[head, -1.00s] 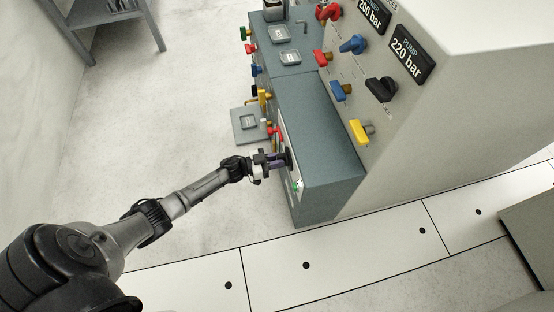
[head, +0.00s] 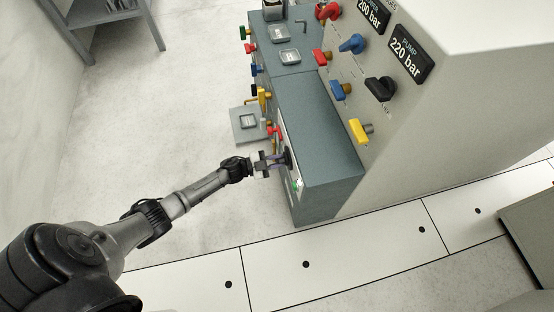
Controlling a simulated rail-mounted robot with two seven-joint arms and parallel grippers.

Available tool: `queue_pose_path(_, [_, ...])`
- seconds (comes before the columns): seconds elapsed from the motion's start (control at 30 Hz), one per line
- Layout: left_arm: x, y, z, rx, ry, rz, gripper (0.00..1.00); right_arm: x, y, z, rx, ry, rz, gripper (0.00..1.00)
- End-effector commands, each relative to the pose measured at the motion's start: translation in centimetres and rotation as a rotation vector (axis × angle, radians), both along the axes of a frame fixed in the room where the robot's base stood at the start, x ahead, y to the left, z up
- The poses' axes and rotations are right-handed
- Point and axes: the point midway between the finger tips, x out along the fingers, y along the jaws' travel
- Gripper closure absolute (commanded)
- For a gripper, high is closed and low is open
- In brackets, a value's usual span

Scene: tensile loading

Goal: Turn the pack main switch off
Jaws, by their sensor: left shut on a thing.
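The pack main switch appears to be the dark rotary knob (head: 288,157) on the pale front panel of the low grey-green cabinet (head: 318,130). My left gripper (head: 279,160) reaches in from the left, with its fingers shut on this knob. The fingers partly hide the knob, and I cannot read its position. A small green part (head: 296,184) sits below it on the same panel, and a red handle (head: 275,133) sits above it. My right gripper is not in view.
A tall pale console (head: 430,130) with coloured knobs and two pressure displays stands right of the cabinet. Several coloured handles line the cabinet's left side, above a low grey plate (head: 240,137). A grey shelf (head: 104,14) stands at upper left. The left floor is clear.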

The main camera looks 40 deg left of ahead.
Motion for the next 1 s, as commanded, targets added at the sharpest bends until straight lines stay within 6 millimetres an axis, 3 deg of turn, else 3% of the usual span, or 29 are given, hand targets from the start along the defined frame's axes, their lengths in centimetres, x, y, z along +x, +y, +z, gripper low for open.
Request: queue_pose_path(1.0, [-0.2,-0.3,-0.7,0.713,-0.494,0.002,1.0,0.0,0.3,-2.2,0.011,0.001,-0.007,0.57])
